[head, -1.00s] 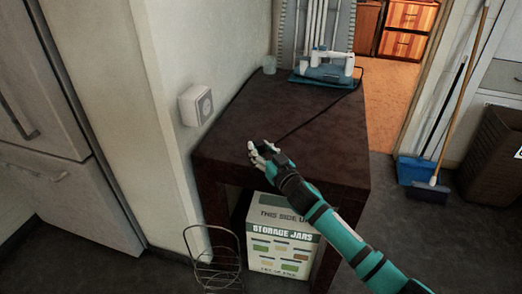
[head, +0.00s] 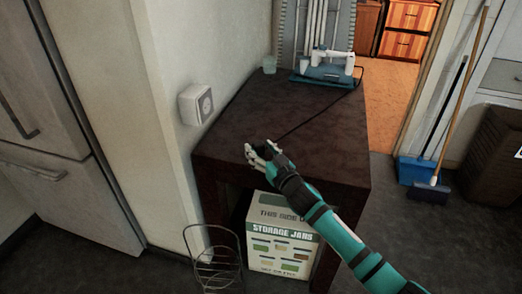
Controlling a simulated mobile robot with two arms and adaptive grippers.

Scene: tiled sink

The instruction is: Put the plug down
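My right gripper (head: 257,153) comes in from the lower right on a teal arm and is over the front edge of the dark brown table (head: 320,165). Its pale fingers are curled around the end of a thin black cord (head: 310,122). The plug at that end is mostly hidden by the fingers. The cord runs across the table top to a white and blue appliance (head: 323,70) at the back right. My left gripper is not in view.
A wall socket (head: 196,104) is on the wall left of the table. A small cup (head: 269,64) stands at the back. A storage jars box (head: 280,240) and a wire rack (head: 214,262) are below. Most of the table top is clear.

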